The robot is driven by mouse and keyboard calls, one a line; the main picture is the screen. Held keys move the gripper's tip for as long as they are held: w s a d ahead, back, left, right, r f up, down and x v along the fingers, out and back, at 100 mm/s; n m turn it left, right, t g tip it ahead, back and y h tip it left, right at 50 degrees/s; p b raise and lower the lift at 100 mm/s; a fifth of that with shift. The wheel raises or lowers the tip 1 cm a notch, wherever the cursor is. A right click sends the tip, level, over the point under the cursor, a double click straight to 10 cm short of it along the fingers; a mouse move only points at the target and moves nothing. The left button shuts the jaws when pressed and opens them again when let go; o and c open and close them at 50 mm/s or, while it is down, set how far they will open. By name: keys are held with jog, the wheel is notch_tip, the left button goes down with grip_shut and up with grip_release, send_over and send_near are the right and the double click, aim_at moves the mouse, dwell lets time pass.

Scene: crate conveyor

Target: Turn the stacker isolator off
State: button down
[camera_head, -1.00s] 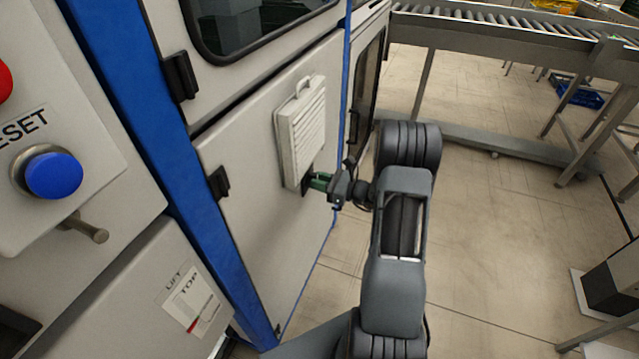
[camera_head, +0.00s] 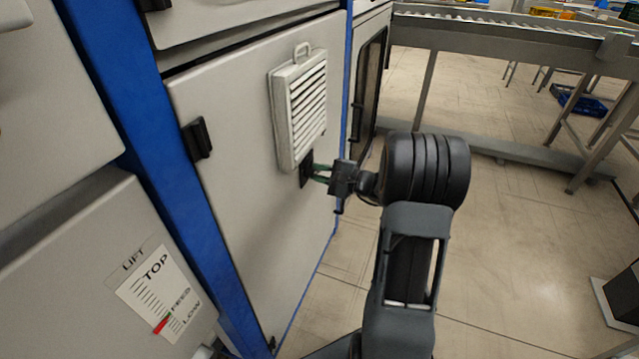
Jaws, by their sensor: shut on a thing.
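My gripper (camera_head: 320,173) is at a small dark fitting (camera_head: 306,169) on the grey cabinet door, just below a white louvred vent (camera_head: 300,108). No label for the stacker isolator is readable.
The cabinet door (camera_head: 240,210) has a black latch (camera_head: 197,138) and a blue post (camera_head: 150,170) at its left. A lift scale label (camera_head: 160,290) is at lower left. A roller conveyor (camera_head: 520,40) stands at the back.

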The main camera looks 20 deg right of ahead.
jog(key=n+b, duration=0.3)
jog(key=b, duration=0.2)
jog(key=n+b, duration=0.2)
jog(key=shift+f+n+b, duration=0.3)
jog(key=shift+b, duration=0.1)
jog(key=shift+a+r, duration=0.1)
jog(key=c, duration=1)
grip_release()
jog(key=shift+s, duration=0.1)
jog(key=p+v, duration=0.3)
jog(key=v, duration=1)
jog(key=shift+s+d, duration=0.3)
